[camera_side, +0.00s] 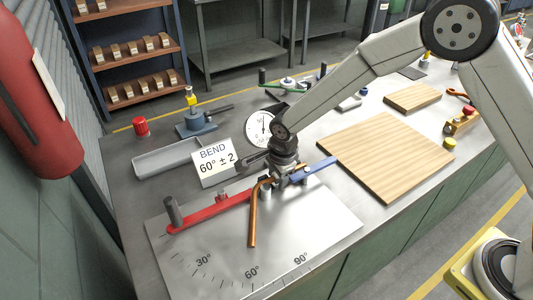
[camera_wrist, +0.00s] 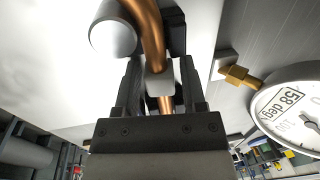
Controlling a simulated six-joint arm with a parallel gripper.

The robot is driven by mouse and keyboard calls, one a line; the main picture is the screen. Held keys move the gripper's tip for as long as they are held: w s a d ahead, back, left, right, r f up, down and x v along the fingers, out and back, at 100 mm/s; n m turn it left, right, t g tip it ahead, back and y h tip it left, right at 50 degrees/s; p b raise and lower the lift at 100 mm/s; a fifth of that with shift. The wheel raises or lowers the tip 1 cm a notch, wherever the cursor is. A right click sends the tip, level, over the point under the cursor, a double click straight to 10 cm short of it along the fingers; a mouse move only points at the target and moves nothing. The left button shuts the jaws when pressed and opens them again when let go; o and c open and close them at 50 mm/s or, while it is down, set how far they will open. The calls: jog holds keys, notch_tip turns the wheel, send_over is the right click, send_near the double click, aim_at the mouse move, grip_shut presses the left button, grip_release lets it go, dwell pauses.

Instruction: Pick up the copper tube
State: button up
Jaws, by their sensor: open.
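The bent copper tube (camera_side: 253,220) lies over the steel bending plate in the side view, its long leg pointing to the near edge between the red bar and the angle marks. My gripper (camera_side: 283,172) is just above its upper end, by the bend. In the wrist view the copper tube (camera_wrist: 152,30) curves past a round grey post and runs between the open fingers of my gripper (camera_wrist: 160,72). A small grey block (camera_wrist: 160,82) covers part of the tube there. I cannot tell whether either finger touches the tube.
A red bar (camera_side: 210,216) and a blue lever (camera_side: 316,171) flank the tube on the plate (camera_side: 310,225). A sign (camera_side: 215,160) reads "BEND 60° ± 2". A wooden board (camera_side: 385,150) lies right.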

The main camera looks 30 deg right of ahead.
grip_shut()
jog(key=shift+r, duration=0.15)
jog(key=shift+r, duration=0.45)
jog(key=s+d+r, duration=0.3)
jog(key=s+r, duration=0.9)
jog(key=s, duration=0.1)
jog(key=shift+s+d, duration=0.25)
jog(key=shift+d, duration=0.15)
jog(key=shift+w+f, duration=0.1)
dwell(0.5)
